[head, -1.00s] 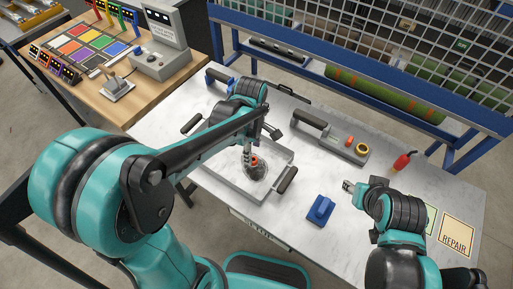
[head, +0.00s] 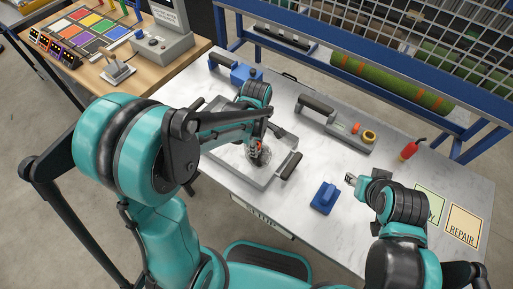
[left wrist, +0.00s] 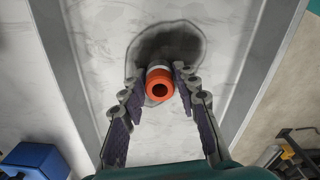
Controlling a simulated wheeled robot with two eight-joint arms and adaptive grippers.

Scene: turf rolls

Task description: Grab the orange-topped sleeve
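The orange-topped sleeve (left wrist: 160,84) stands in the grey tray (head: 281,181) on a round dark grey patch. I look down on its orange ring with a dark hole and a paler band beside it. My left gripper (left wrist: 160,74) has one finger on each side of the sleeve, very close to it; I cannot tell whether the pads press on it. In the head view the left gripper (head: 257,152) is low over the tray and partly hides the sleeve. My right gripper (head: 350,179) is empty over the table's right part; its finger opening is too small to judge.
A blue block with a handle (head: 323,197) lies between the tray and my right gripper. A grey holder (head: 340,129) with orange and yellow rings stands behind. A red-handled tool (head: 409,150) and a REPAIR card (head: 463,226) are at the right. The tray's walls surround my left gripper.

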